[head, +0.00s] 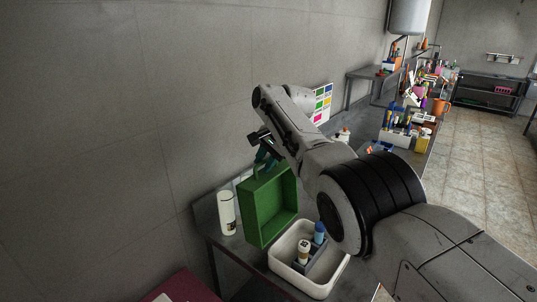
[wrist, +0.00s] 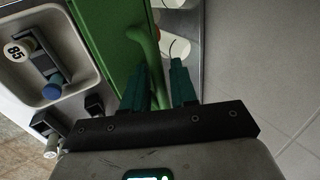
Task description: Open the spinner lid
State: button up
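The spinner is a cream, rounded tub (head: 285,276) on the bench; it also shows in the wrist view (wrist: 82,75). Its green, hollow lid (head: 270,208) stands up on edge behind the tub, hollow side towards it, so the inside is uncovered. The tub holds a grey rack with a blue-capped tube (head: 319,232) and a white-capped tube (head: 303,249); a disc marked 85 (wrist: 15,51) shows in the wrist view. My gripper (wrist: 158,68) is at the lid's upper edge. Its teal fingers lie close on both sides of the lid's green handle (wrist: 148,45); actual contact is hard to see.
A white cylinder (head: 227,212) stands left of the lid, near the wall. A colour chart (head: 322,104) is behind my arm. A rack of bottles (head: 397,138) and cluttered goods crowd the bench farther back. The floor on the right is clear.

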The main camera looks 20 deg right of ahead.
jog(key=shift+s+a+r, duration=0.1)
jog(key=shift+s+r, duration=0.1)
jog(key=shift+r, duration=0.45)
jog(key=shift+s+d+r, duration=0.3)
jog(key=shift+d+r, duration=0.1)
jog(key=shift+r, duration=0.1)
jog(key=b+v, duration=0.1)
jog(key=v, duration=0.7)
jog(key=shift+r, duration=0.1)
